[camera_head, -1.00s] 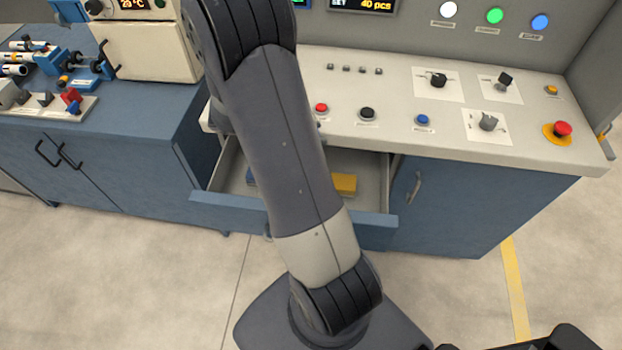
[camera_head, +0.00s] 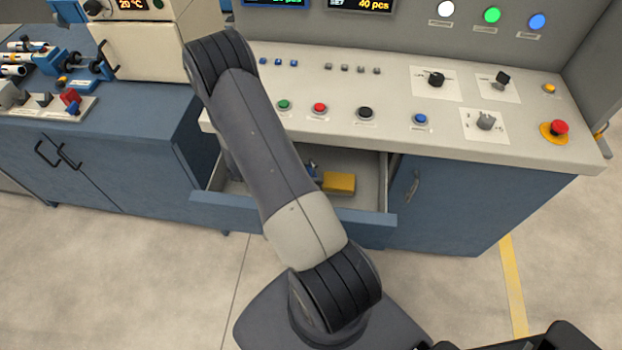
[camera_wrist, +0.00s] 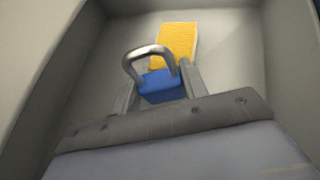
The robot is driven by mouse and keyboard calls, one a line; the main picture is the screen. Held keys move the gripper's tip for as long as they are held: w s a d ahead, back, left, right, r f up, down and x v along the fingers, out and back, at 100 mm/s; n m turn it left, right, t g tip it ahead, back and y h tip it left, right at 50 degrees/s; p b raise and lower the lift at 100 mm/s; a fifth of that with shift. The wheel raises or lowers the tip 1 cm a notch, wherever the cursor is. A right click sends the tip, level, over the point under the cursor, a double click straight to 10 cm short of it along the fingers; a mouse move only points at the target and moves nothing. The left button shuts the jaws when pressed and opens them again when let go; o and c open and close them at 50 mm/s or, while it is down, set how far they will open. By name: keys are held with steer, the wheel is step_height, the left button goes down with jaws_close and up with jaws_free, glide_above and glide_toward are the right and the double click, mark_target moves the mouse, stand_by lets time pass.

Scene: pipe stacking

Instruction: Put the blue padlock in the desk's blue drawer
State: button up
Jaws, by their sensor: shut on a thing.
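The blue drawer (camera_head: 375,226) of the desk is pulled open, with its pale inside showing. My arm crosses in front of it in the head view and hides part of the opening. In the wrist view, my gripper (camera_wrist: 158,92) is shut on the blue padlock (camera_wrist: 160,84), with its metal shackle pointing up in the picture. The padlock is over or inside the drawer; I cannot tell whether it touches the floor of it. My gripper's fingers are hidden in the head view.
A yellow block (camera_head: 339,183) lies in the drawer and shows just beyond the padlock in the wrist view. The drawer walls rise close on both sides. The control panel (camera_head: 310,82) overhangs the back of the drawer. A red stop button (camera_head: 559,127) sits at its right.

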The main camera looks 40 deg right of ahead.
step_height(320, 180, down, 4)
steer(key=shift+s+a+r, duration=0.1)
steer(key=shift+r, duration=0.1)
steer(key=shift+f, duration=0.1)
steer(key=shift+f, duration=0.15)
steer(key=o, duration=1)
steer(key=shift+r, duration=0.25)
steer(key=b+v, duration=0.1)
steer(key=v, duration=0.6)
steer(key=shift+a+r, duration=0.1)
steer(key=shift+a, duration=0.05)
